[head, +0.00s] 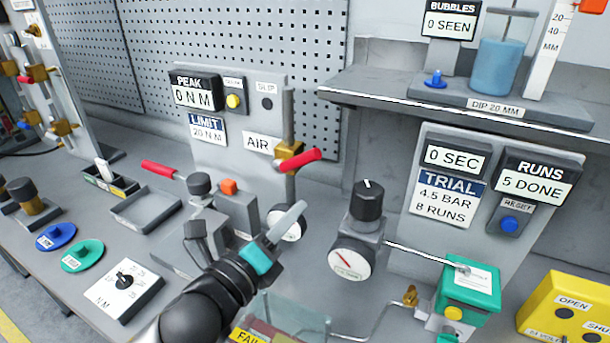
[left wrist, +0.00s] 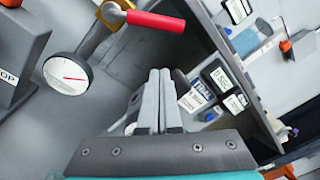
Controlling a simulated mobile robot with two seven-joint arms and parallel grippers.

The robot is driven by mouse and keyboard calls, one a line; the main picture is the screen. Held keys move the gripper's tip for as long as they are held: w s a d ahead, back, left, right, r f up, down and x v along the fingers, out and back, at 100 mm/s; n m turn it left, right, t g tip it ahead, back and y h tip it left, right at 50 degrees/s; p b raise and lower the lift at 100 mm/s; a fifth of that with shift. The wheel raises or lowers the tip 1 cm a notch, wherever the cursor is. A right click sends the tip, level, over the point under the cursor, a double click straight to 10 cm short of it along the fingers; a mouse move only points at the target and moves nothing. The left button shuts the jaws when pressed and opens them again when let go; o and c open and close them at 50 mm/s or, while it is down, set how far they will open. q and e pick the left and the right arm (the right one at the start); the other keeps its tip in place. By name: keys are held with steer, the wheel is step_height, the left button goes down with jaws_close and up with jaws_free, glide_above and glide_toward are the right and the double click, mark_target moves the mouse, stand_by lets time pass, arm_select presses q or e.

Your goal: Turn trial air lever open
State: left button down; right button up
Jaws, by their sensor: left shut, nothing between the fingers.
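The air lever (head: 300,160) is a red handle on a brass valve (head: 284,150) beside the AIR label (head: 261,144). In the head view it points right and slightly up from the valve. The red lever (left wrist: 158,21) and brass valve (left wrist: 116,12) also show at the top of the left wrist view. My left gripper (head: 296,212) is shut and empty, below the lever in the head view and apart from it. Its closed fingers (left wrist: 160,76) are in the middle of the left wrist view. My right gripper is not in view.
A gauge (head: 287,229) is partly hidden behind my left gripper. A regulator with a black knob (head: 367,200) and dial (head: 349,262) stands to its right. A shelf (head: 400,92) juts out at upper right. Another red handle (head: 158,170) lies left, near a grey tray (head: 146,208).

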mark_target(293, 162)
arm_select(q)
steer(key=w+d+r+m+y+p, duration=0.1)
steer(key=w+r+m, duration=0.1)
steer(key=w, duration=0.5)
steer(key=shift+w+d+m+p, duration=0.3)
steer(key=shift+w+d, duration=0.05)
stand_by(0.4)
steer(key=shift+r, duration=0.1)
